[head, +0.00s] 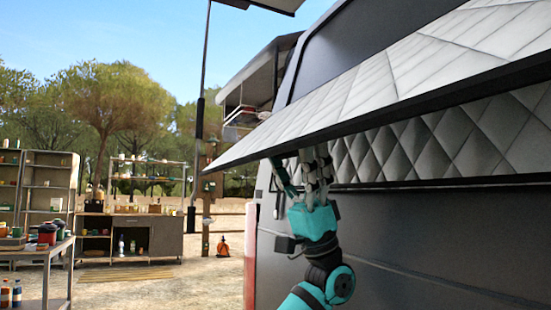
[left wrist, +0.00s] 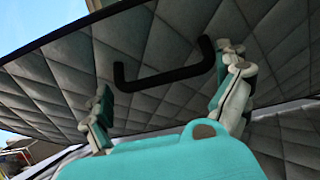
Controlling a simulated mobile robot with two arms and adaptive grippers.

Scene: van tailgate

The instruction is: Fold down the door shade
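The door shade (head: 400,80) is a pale quilted panel with a dark edge, raised and tilted out from the van's side in the head view. My left gripper (head: 298,166) is under its lower edge, fingers pointing up; the panel hides the fingertips. In the left wrist view, the quilted underside of the shade (left wrist: 60,85) fills much of the picture and carries a black bar handle (left wrist: 165,80). My left gripper (left wrist: 167,75) is open, its fingers spread on either side of the handle. I cannot tell whether they touch it. My right gripper is in neither view.
The dark van side (head: 400,240) stands close on the right, with a quilted surface (head: 440,140) in the opening under the shade. A table (head: 40,250) is at the left, with shelves (head: 50,180) and a cabinet (head: 150,235) behind. The sandy ground between is mostly clear.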

